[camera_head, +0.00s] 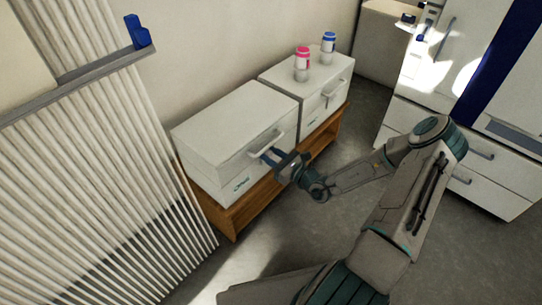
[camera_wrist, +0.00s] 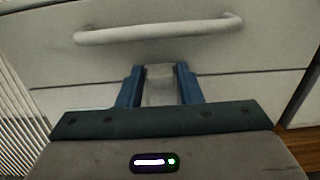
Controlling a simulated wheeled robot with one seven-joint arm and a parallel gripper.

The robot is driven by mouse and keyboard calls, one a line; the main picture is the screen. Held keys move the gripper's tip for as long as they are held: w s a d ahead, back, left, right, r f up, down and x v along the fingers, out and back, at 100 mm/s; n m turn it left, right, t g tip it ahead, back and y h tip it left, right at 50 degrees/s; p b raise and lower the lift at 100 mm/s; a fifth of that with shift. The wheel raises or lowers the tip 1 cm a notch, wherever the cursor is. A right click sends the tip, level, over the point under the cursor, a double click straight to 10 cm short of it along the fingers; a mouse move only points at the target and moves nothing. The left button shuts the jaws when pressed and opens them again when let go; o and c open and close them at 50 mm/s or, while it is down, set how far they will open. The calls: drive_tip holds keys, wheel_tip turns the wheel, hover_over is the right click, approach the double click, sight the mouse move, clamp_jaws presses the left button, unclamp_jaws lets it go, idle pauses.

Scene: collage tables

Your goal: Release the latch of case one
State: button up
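Case one seems to be the nearer white case (camera_head: 228,133), its lid down, on a low wooden bench; I see no number on it. Its pale bar handle (camera_head: 266,143) is on the front, and the handle also shows across the top of the wrist view (camera_wrist: 158,30). Below the handle, the whitish latch (camera_wrist: 160,84) is on the front at the lid seam. My gripper (camera_head: 273,155) is at the case front, its blue fingers on both sides of the latch, seemingly touching it. In the head view the gripper hides the latch.
A ribbed white panel (camera_head: 105,175) is close on the left. White drawers (camera_head: 480,153) stand at right; grey floor (camera_head: 352,125) lies between.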

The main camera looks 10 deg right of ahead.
drive_tip(key=shift+c, duration=1)
